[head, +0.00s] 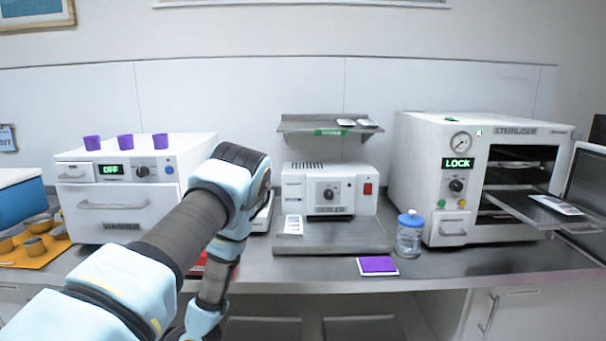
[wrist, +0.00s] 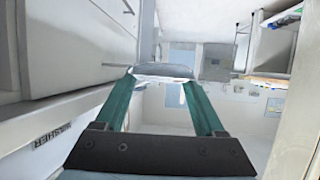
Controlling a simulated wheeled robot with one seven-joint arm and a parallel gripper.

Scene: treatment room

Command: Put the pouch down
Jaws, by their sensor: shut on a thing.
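My gripper (wrist: 160,82) shows in the wrist view, its two green fingers shut on a thin pale pouch (wrist: 162,71) seen nearly edge-on at the fingertips. In the head view my arm bends down in front of the counter, and the gripper and held pouch are not visible there. Other pouches lie about: one on the pulled-out tray (head: 515,204) of the steriliser (head: 420,150), two on the grey shelf (head: 290,125) above the sealer (head: 350,180), and a white pouch-like piece (head: 293,225) at the sealer's left.
The washer (head: 100,225) stands at left with three purple cups (head: 125,141) on top. An orange mat with metal bowls (head: 38,224) is at far left. A blue-capped jar (head: 409,235) and purple pad (head: 378,265) are near the front. Counter (head: 330,262) is bare around the pad.

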